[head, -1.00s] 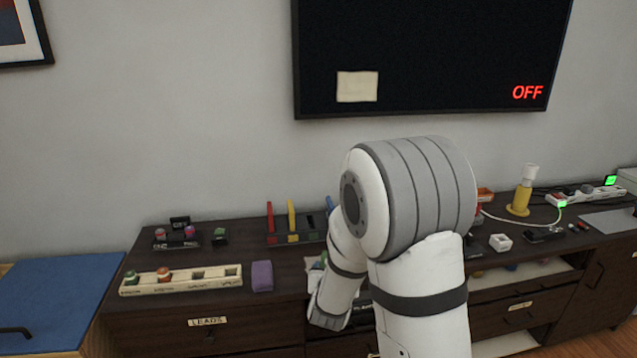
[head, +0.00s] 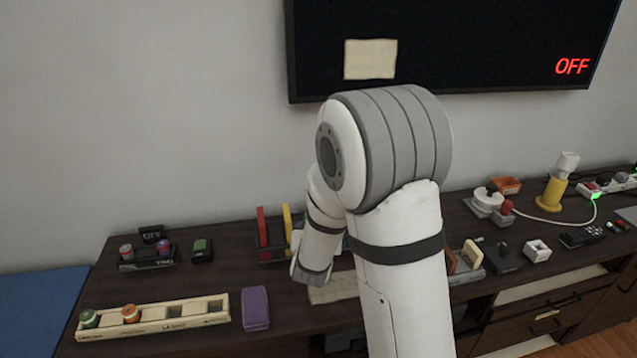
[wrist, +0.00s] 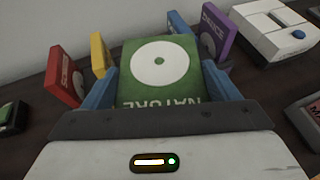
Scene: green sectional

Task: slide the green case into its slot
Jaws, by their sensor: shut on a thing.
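In the wrist view my gripper (wrist: 159,90) has its blue fingers shut on both sides of the green case (wrist: 155,84). The case has a white disc and the word NATURE, upside down in this view. Beyond it stand a red case (wrist: 65,80) and a yellow case (wrist: 99,54) on the left. A blue case (wrist: 180,24) and a purple case (wrist: 214,33) are on the right. In the head view the red case (head: 262,227) and yellow case (head: 287,222) stand in a dark rack (head: 268,256). My arm hides the gripper and green case there. The empty slot is hidden.
A pale tray with compartments (head: 150,326) and a purple block (head: 255,308) lie on the dark cabinet top at front left. Small items and a yellow stand (head: 551,193) are at right. A white device (wrist: 272,33) is beyond the purple case.

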